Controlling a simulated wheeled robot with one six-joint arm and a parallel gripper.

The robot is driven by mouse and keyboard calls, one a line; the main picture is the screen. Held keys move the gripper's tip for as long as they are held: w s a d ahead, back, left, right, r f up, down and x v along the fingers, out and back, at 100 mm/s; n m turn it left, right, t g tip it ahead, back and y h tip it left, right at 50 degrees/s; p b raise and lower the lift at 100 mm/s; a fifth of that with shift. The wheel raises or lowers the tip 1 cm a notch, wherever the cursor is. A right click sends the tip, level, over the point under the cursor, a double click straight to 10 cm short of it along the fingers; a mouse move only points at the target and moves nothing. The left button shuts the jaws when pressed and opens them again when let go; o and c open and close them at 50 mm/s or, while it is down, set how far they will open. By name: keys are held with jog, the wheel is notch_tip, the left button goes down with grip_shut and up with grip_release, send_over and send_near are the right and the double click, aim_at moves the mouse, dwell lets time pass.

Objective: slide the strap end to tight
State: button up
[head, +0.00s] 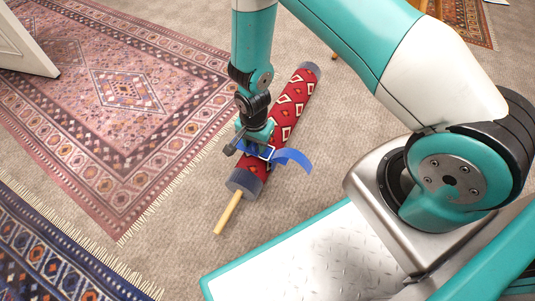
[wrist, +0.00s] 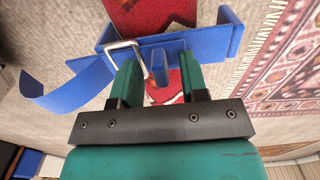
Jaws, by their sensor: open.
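A rolled red patterned rug (head: 287,108) lies on the carpet with grey bands at both ends and a wooden pole sticking out of its near end. A blue strap (wrist: 205,44) crosses the roll near that end, with a metal buckle (wrist: 125,47) on it. The loose strap tail (head: 294,157) curls out to the right; it also shows at the left in the wrist view (wrist: 72,90). My gripper (head: 258,144) is open over the strap, pointing down. In the wrist view a short blue upright piece (wrist: 158,66) stands between the green fingers, with gaps beside it. Contact cannot be told.
A pink patterned rug (head: 125,85) lies flat to the left, with a dark blue rug (head: 55,250) at the lower left. A white furniture leg (head: 25,50) stands at the upper left. Bare carpet (head: 185,205) is free around the pole.

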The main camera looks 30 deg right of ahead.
grip_shut()
jog(key=shift+w+a, duration=0.65)
jog(key=shift+w, duration=0.25)
jog(key=shift+w+a, duration=0.55)
jog(key=shift+w, duration=0.2)
jog(key=shift+o, duration=1)
grip_release()
jog(key=shift+r, duration=0.1)
